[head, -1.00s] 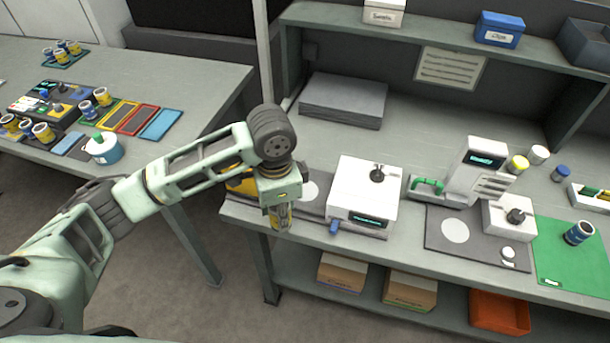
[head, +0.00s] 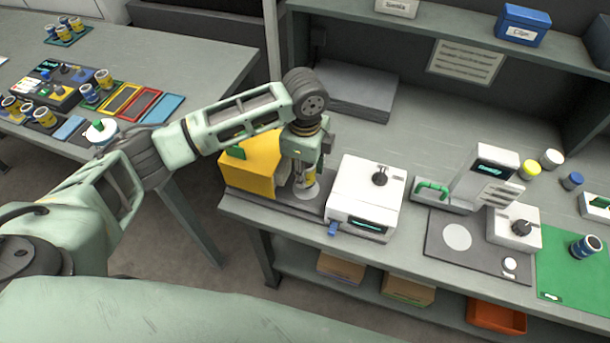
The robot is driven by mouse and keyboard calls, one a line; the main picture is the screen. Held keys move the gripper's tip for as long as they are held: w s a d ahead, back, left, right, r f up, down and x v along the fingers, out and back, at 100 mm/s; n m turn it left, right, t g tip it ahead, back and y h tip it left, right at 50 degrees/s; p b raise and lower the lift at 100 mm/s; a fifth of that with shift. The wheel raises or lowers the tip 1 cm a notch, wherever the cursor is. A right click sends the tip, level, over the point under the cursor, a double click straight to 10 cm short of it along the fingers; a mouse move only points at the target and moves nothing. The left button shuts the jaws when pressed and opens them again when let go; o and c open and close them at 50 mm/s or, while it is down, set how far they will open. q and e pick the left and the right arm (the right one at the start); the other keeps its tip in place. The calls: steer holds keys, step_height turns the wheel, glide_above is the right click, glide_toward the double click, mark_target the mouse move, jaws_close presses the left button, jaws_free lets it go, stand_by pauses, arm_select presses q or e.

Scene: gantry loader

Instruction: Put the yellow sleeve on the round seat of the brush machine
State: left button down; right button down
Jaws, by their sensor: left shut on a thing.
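My left gripper (head: 303,181) points down over the dark plate in front of the yellow machine housing (head: 252,172). It is shut on the yellow sleeve (head: 309,177), which is small and partly hidden by the fingers. A pale round seat (head: 309,193) lies on that plate right under the gripper. Whether the sleeve touches the seat or hangs just above it I cannot tell. My right gripper is not in view.
A white box (head: 366,190) with a black knob stands close to the right of the gripper. Further right is a white machine (head: 484,180) with another pale disc (head: 457,237) on a dark plate. A grey stack (head: 350,90) lies behind. Yellow and blue cups stand on the left table (head: 170,65).

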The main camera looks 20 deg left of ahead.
arm_select(q)
steer(key=f, duration=0.2)
steer(key=shift+w+f, duration=0.25)
steer(key=shift+f, duration=0.15)
steer(key=shift+f+p, duration=0.3)
steer(key=shift+f, duration=0.1)
steer(key=shift+s, duration=0.1)
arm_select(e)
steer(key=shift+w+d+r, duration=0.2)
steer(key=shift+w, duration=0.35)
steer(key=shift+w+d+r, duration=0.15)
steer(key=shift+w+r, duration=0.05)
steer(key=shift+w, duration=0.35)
arm_select(q)
steer(key=c, duration=1.6)
jaws_free()
steer(key=shift+f, duration=0.1)
steer(key=shift+c, duration=0.2)
steer(key=o, duration=0.4)
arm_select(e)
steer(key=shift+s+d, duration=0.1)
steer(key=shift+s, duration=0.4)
